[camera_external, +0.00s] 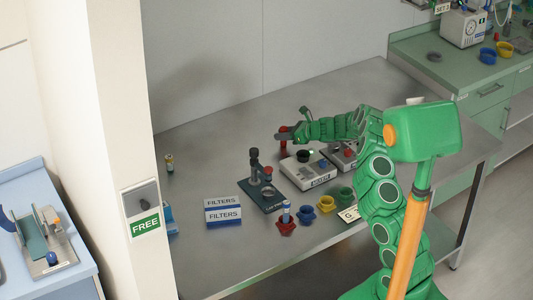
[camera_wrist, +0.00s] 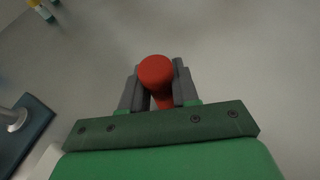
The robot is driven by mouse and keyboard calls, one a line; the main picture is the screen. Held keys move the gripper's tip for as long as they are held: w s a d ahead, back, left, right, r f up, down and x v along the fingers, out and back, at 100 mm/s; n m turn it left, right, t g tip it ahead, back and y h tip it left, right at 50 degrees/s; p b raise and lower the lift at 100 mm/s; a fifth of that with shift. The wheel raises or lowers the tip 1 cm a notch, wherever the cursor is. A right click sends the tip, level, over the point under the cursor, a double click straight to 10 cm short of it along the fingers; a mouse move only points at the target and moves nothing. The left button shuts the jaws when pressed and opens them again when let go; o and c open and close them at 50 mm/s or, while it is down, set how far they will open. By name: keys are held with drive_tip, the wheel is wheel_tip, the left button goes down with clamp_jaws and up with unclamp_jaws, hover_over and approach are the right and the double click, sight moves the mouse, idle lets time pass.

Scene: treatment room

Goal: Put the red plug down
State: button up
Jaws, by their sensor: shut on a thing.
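The red plug (camera_wrist: 156,72) sits between the two grey fingers of my gripper (camera_wrist: 158,88) in the wrist view. My gripper is shut on it. In the external view the red plug (camera_external: 283,130) shows small at the tip of my gripper (camera_external: 284,136), over the back middle of the grey metal table (camera_external: 222,135). I cannot tell whether the plug's lower end touches the table.
In front are a red holder (camera_external: 286,228), yellow and green rings and the FILTERS boxes (camera_external: 223,213). The table's back left is mostly clear.

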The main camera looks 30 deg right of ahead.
drive_tip(key=shift+f, duration=0.1)
drive_tip(key=o, duration=1)
